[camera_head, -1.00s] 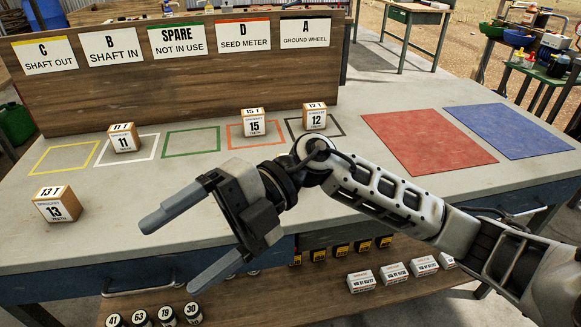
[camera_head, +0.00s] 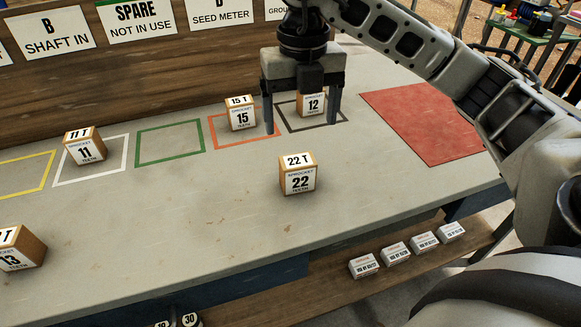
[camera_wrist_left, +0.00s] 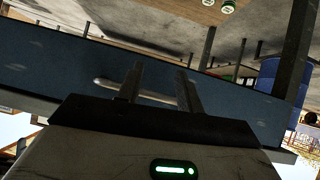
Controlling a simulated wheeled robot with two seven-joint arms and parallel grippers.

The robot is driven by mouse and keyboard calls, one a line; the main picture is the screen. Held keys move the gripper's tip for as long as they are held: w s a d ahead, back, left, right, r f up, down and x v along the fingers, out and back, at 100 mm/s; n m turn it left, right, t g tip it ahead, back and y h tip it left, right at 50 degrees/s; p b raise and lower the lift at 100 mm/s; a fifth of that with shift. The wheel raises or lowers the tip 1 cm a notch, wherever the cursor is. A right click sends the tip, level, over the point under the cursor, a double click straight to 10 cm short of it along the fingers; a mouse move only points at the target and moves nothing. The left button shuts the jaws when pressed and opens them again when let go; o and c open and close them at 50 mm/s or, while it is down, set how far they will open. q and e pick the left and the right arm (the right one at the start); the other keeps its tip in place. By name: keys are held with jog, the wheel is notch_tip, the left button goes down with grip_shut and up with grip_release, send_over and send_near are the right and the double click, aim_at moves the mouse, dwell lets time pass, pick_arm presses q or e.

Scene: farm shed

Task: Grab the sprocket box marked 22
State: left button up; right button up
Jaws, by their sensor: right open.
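The sprocket box marked 22 (camera_head: 298,175) stands upright on the grey bench top, in front of the black and orange outlines. My right gripper (camera_head: 302,128) points down with its two fingers apart and empty, in view behind and above the 22 box. The box marked 12 (camera_head: 312,104) shows between its fingers, and the box marked 15 (camera_head: 241,113) is just left of them. My left gripper (camera_wrist_left: 160,80) shows only in the left wrist view, its two fingers apart with nothing visible between them, in front of the blue bench side (camera_wrist_left: 60,85).
The box marked 11 (camera_head: 86,147) stands in the white outline, and the box marked 13 (camera_head: 17,249) stands at the front left. The green outline (camera_head: 170,142) is empty. A red mat (camera_head: 425,125) lies right. Several small white boxes (camera_head: 395,252) sit on the lower shelf.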

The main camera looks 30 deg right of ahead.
aim_at(298, 160)
jog(key=f, duration=0.6)
jog(key=shift+s+f, duration=0.2)
jog(key=shift+f, duration=0.15)
jog(key=shift+a+f, duration=0.1)
jog(key=shift+f, duration=0.8)
jog(key=f, duration=0.4)
jog(key=shift+w+a+f, duration=0.1)
jog(key=shift+w+f, duration=0.05)
jog(key=shift+w, duration=0.1)
pick_arm(q)
jog(key=shift+s, duration=0.35)
pick_arm(e)
jog(key=c, duration=1.1)
jog(key=shift+c, duration=0.2)
